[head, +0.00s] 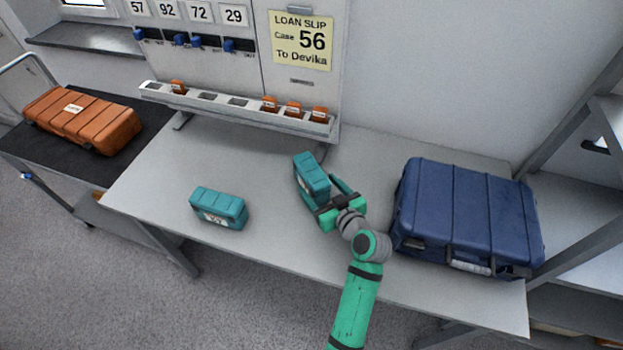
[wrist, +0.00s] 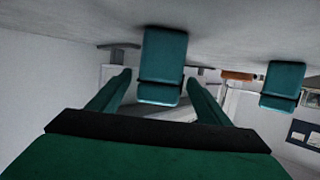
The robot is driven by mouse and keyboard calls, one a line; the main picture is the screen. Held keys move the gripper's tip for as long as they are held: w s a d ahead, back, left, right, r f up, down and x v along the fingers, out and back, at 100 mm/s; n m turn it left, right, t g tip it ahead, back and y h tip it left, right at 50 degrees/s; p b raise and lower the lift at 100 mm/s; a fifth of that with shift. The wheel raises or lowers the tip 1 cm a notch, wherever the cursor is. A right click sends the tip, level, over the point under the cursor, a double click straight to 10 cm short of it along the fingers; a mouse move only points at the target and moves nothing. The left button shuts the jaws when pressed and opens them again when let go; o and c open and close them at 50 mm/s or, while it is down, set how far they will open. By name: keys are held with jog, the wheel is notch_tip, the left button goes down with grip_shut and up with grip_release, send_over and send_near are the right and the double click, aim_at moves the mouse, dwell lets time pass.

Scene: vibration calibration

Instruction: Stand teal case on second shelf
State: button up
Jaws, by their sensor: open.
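Two small teal cases stand on the grey table. One teal case (head: 311,177) is near the table's middle, just beyond my gripper (head: 327,194); in the wrist view this case (wrist: 163,65) shows between and beyond the two fingers. My gripper is open, with a finger to either side of the case's line. I cannot tell whether a finger touches it. The other teal case (head: 218,207), with a white label, sits to the left near the front edge; it also shows at the right of the wrist view (wrist: 282,85). The shelf rack (head: 575,205) is at the right.
A big blue case (head: 465,215) fills the table's right side, close to my wrist. An orange case (head: 82,120) lies on a dark cart at left. A rail with several orange pieces (head: 240,110) and a "Case 56" loan slip (head: 301,40) are at the back.

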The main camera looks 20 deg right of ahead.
aim_at(315, 174)
jog(key=shift+x, duration=2.95)
jog(key=shift+d+r, duration=0.1)
jog(key=shift+c, duration=0.3)
jog(key=c, duration=1.6)
jog(key=shift+r, duration=0.4)
notch_tip(315, 174, up, 2)
jog(key=shift+w+r, duration=0.1)
jog(key=shift+r, duration=0.15)
jog(key=s+r, duration=0.2)
jog(key=r, duration=0.1)
jog(key=s+a+r, duration=0.1)
jog(key=s+r, duration=0.2)
jog(key=shift+s+a+r, duration=0.15)
jog(key=shift+s+a, duration=0.05)
jog(key=shift+s, duration=0.1)
jog(key=shift+s+a+r, duration=0.35)
jog(key=shift+s+r, duration=0.2)
jog(key=shift+s, duration=0.85)
jog(key=shift+s+a+r, duration=0.4)
jog(key=shift+s+r, duration=0.2)
jog(key=shift+s, duration=0.8)
jog(key=shift+s+a+r, duration=0.35)
jog(key=shift+s+r, duration=0.2)
jog(key=shift+s, duration=0.8)
